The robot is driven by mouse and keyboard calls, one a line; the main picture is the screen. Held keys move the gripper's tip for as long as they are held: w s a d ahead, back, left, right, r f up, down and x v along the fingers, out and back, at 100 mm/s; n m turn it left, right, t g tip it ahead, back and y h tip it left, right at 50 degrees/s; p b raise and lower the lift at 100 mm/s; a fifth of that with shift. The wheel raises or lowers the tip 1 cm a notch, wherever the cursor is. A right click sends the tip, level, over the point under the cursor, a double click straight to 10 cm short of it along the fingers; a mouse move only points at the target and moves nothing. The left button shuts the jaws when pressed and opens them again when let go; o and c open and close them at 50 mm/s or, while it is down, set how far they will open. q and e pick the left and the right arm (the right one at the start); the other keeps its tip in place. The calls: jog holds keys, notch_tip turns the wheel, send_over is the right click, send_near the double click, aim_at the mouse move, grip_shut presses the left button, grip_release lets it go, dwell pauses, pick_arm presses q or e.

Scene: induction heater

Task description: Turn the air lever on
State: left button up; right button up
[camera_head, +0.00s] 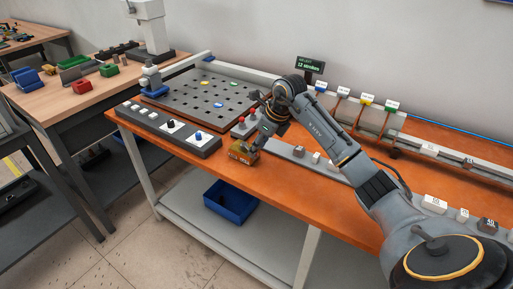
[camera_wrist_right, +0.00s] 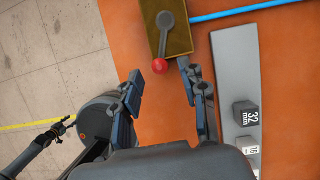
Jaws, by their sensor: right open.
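The air lever is a grey handle with a red ball knob (camera_wrist_right: 159,66) on a brass-coloured box (camera_wrist_right: 176,32), at the top of the right wrist view. The box (camera_head: 243,153) also shows at the front edge of the orange bench in the head view; its handle is hard to make out there. My right gripper (camera_wrist_right: 160,76) is open and empty. In the wrist view the knob appears between its fingertips, near their tips, with no clear contact. In the head view my right gripper (camera_head: 262,133) is just above and behind the box. My left gripper is not in view.
The orange bench (camera_head: 285,185) carries a perforated plate (camera_head: 190,98) and a button panel (camera_head: 165,128). A grey strip with marked blocks (camera_wrist_right: 243,112) lies right of the gripper. A blue hose (camera_wrist_right: 235,11) runs near the box. A blue bin (camera_head: 230,203) sits on the lower shelf.

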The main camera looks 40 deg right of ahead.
jog(key=shift+x, duration=0.95)
jog(key=shift+c, duration=0.4)
grip_shut()
jog(key=shift+w+d+n+y+b, duration=0.1)
jog(key=shift+d+n+y+b, duration=0.25)
jog(key=shift+d+n, duration=0.45)
jog(key=shift+w+d+r+n+g+y, duration=0.1)
jog(key=shift+d+n+g+y, duration=0.1)
jog(key=shift+n, duration=0.45)
jog(key=shift+w+d+n+g+y, duration=0.1)
jog(key=shift+w+n+g+y, duration=0.1)
jog(key=shift+n, duration=0.45)
jog(key=shift+o, duration=0.4)
grip_release()
jog(key=shift+s, duration=0.1)
